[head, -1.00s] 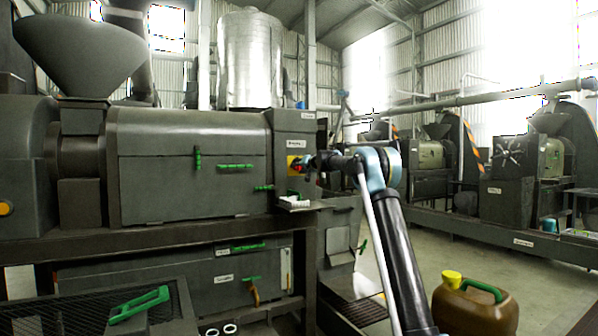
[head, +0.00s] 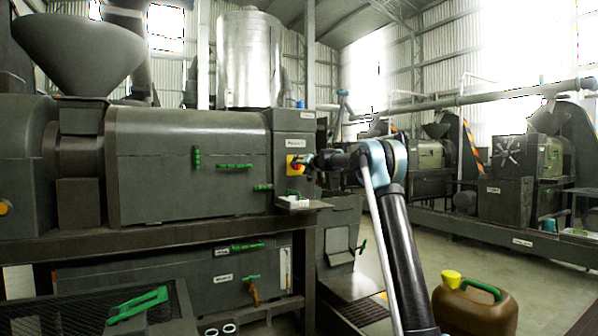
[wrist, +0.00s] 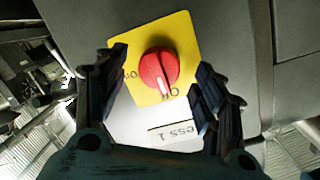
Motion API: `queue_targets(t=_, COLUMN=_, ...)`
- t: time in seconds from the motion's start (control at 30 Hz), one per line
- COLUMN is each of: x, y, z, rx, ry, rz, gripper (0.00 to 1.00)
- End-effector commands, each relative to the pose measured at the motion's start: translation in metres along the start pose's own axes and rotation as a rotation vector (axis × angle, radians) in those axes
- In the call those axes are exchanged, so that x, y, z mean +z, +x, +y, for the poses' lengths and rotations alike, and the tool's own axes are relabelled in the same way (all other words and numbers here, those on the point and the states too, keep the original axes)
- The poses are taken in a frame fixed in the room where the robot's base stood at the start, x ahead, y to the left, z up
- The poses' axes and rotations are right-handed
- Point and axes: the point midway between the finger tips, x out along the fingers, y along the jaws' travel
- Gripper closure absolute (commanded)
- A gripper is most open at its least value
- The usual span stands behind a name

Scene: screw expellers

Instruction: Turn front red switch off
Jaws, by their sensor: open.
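The red rotary switch (wrist: 157,72) sits on a yellow plate (wrist: 179,30) on the grey front panel of the press. My gripper (wrist: 165,85) is open, with one dark finger on each side of the knob, and no clear contact shows. In the head view the yellow plate (head: 291,165) is on the box at the press's right end, with my gripper (head: 301,163) right at it, partly covering the switch.
A small tray (head: 293,203) juts out below the switch. Green handles (head: 234,166) stick out from the press cover. A brown canister (head: 474,307) stands on the floor at the lower right. More machines stand behind at the right.

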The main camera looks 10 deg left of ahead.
Motion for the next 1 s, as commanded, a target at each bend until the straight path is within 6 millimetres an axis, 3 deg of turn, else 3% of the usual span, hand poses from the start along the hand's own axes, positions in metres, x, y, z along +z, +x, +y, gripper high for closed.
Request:
queue_targets(t=0.6, x=0.001, y=-0.081, z=0.001, rx=0.001, ry=0.0, rz=-0.001, gripper=0.37)
queue_targets(t=1.0, x=0.002, y=-0.094, z=0.001, rx=0.0, ry=0.0, rz=-0.001, gripper=0.37)
